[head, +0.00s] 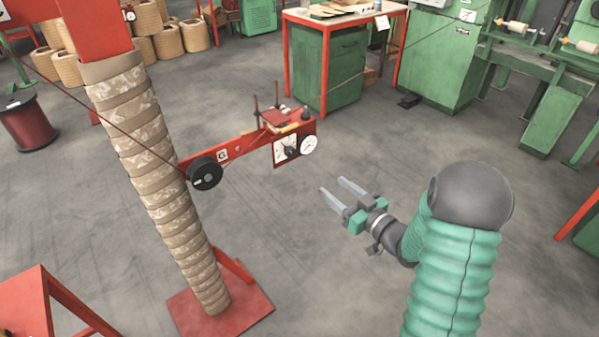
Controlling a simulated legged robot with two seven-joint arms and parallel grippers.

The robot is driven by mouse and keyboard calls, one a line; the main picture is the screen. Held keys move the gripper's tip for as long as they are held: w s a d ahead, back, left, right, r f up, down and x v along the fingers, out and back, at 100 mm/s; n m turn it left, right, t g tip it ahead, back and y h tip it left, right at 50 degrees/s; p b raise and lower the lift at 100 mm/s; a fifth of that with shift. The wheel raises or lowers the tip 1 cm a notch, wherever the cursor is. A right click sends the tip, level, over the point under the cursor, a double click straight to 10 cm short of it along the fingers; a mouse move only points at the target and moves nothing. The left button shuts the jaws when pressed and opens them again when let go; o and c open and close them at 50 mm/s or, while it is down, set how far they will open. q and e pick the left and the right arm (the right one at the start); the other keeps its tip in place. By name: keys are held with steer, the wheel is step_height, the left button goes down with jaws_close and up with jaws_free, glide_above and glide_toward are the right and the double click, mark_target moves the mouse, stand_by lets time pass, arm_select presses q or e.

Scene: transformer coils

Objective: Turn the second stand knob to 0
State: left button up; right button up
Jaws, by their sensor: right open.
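The stand is a thick post wrapped in tan tape (165,180) on a red base plate. A red arm (237,149) reaches out from it to the right. At the arm's end are a white dial plate with a dark knob (291,152) and a round white gauge (308,144). The knob's setting is too small to read. My right gripper (336,188) is open and empty, below and to the right of the knob, with its fingers pointing up-left and apart from it. My left gripper is not in view.
A black wheel (206,173) sits on the red arm near the post. A thin cord crosses the scene above the arm. A red-framed table (352,20) and green machines (445,60) stand behind. The grey floor around my right gripper is clear.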

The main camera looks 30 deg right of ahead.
steer(key=a+r, duration=0.1)
steer(key=b, duration=0.3)
glide_toward(292, 154)
steer(key=w, duration=0.7)
steer(key=shift+w+a+f, duration=0.2)
steer(key=shift+w+f, duration=0.2)
steer(key=shift+w+a+r, duration=0.15)
steer(key=shift+w+a, duration=0.05)
steer(key=shift+w, duration=0.2)
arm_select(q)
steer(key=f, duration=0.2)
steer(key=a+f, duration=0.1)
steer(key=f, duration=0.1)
arm_select(e)
steer(key=shift+d, duration=0.1)
steer(key=shift+d, duration=0.15)
steer(key=c, duration=0.4)
jaws_close()
